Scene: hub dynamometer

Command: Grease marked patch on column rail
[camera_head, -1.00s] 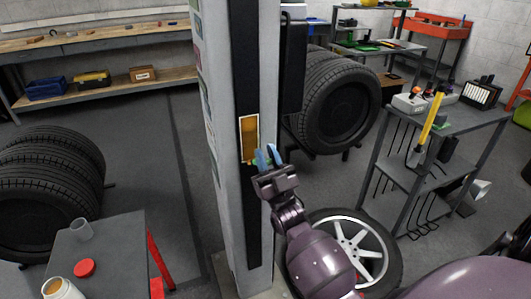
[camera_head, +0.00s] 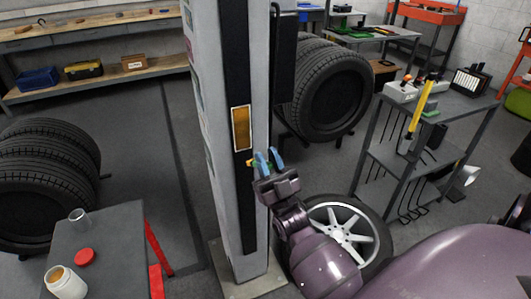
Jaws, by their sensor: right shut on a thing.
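My right gripper (camera_head: 267,163) has blue fingers and is shut on a small tool (camera_head: 254,162) with green and yellow-orange parts. Most of that tool is hidden by the fingers, so I cannot tell its full shape. The gripper is below and right of the patch, apart from it. An open white jar (camera_head: 65,283) with tan content stands on the dark table at lower left. My left gripper is not in view.
A red lid (camera_head: 85,257) and a clear cup (camera_head: 78,216) are on the dark table (camera_head: 118,235). A wheel (camera_head: 345,240) lies by the column foot. Stacked tires (camera_head: 45,175) stand at left. A grey cart (camera_head: 450,105) stands at right.

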